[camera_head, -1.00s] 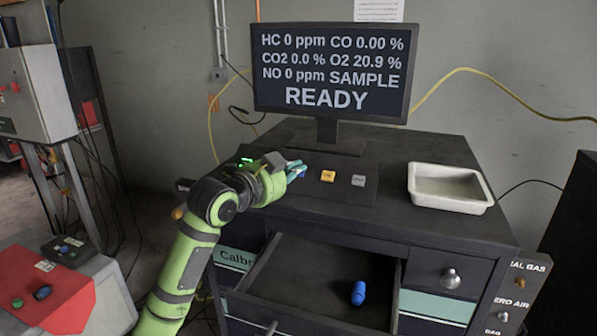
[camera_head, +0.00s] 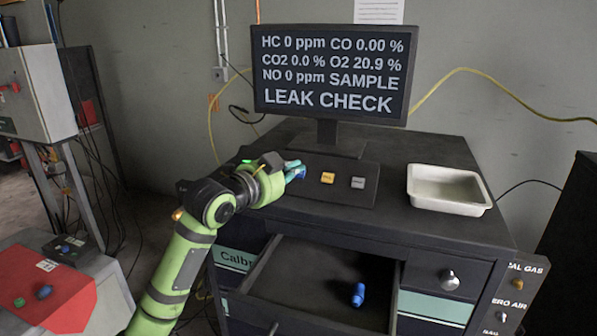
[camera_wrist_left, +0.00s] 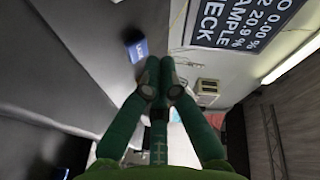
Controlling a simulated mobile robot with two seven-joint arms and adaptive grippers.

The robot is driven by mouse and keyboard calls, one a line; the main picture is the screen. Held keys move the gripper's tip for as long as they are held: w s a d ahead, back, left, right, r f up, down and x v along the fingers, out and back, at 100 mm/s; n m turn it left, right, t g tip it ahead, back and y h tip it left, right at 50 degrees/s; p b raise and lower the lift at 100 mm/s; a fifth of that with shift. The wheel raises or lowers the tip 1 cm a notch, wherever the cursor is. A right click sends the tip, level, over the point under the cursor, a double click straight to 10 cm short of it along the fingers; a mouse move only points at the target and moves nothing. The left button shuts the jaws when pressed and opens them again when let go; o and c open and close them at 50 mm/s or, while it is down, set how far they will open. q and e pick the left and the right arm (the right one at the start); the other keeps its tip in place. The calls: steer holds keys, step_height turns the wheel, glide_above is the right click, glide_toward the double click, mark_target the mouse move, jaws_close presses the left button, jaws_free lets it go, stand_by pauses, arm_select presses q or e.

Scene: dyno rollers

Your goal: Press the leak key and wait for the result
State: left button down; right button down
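A blue key (camera_head: 300,172) sits at the left of the row on the dark key panel (camera_head: 343,195). It also shows in the left wrist view (camera_wrist_left: 138,50), with white lettering too small to read surely. My left gripper (camera_head: 293,168) is right beside it, partly covering it in the head view. In the left wrist view its fingertips (camera_wrist_left: 157,72) are together with nothing between them, just short of the blue key. I cannot tell whether they touch it. The monitor (camera_head: 333,75) reads "LEAK CHECK" below gas values and "SAMPLE". My right gripper is out of view.
An orange key (camera_head: 327,178) and a grey key (camera_head: 358,182) stand to the right on the panel. A white tray (camera_head: 449,205) lies further right. Below, an open drawer (camera_head: 290,300) juts out, with a blue object (camera_head: 359,294) inside.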

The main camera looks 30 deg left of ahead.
arm_select(q)
steer(key=shift+s+d+r+p, duration=0.1)
steer(key=shift+s+r+p, duration=0.1)
steer(key=shift+r+p, duration=0.25)
steer(key=s+r+p, duration=0.2)
steer(key=r, duration=0.1)
steer(key=shift+s+d, duration=0.3)
steer(key=shift+s, duration=0.05)
stand_by(0.5)
